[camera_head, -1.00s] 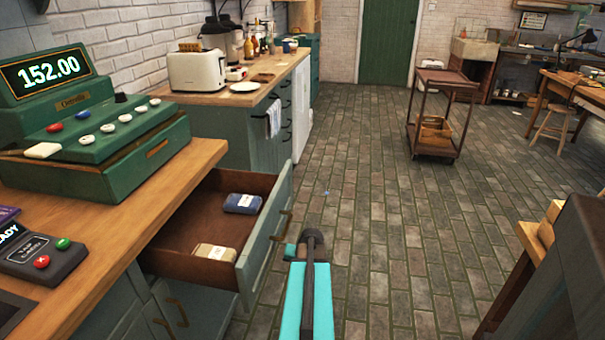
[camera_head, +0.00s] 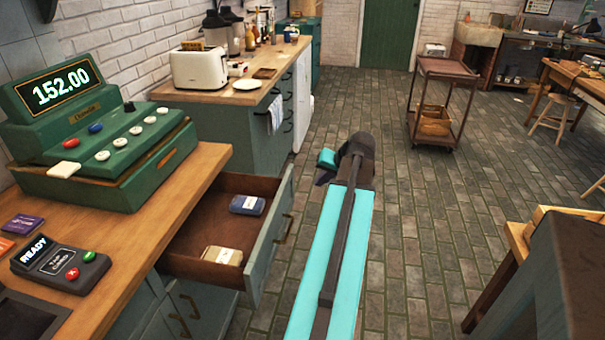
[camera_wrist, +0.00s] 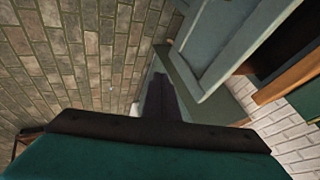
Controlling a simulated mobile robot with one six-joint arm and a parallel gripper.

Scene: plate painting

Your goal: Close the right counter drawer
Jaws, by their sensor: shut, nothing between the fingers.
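The counter drawer (camera_head: 271,240) stands pulled out from the counter, with its grey-green front facing the aisle. Its brown inside holds a dark blue packet (camera_head: 247,205) and a tan packet (camera_head: 222,256). My gripper (camera_head: 325,172) is outside the drawer, in the aisle to the right of its front and apart from it in the picture. In the wrist view, the shut dark fingers (camera_wrist: 160,97) point past a grey-green panel (camera_wrist: 235,45), likely the drawer front. The fingertips are small in the head view, and nothing shows between them.
A green cash register (camera_head: 100,150) and a card reader (camera_head: 60,265) sit on the wooden counter (camera_head: 165,215). A brown trolley (camera_head: 440,105) stands farther back. A wooden table edge (camera_head: 515,245) is at right. The brick floor between is clear.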

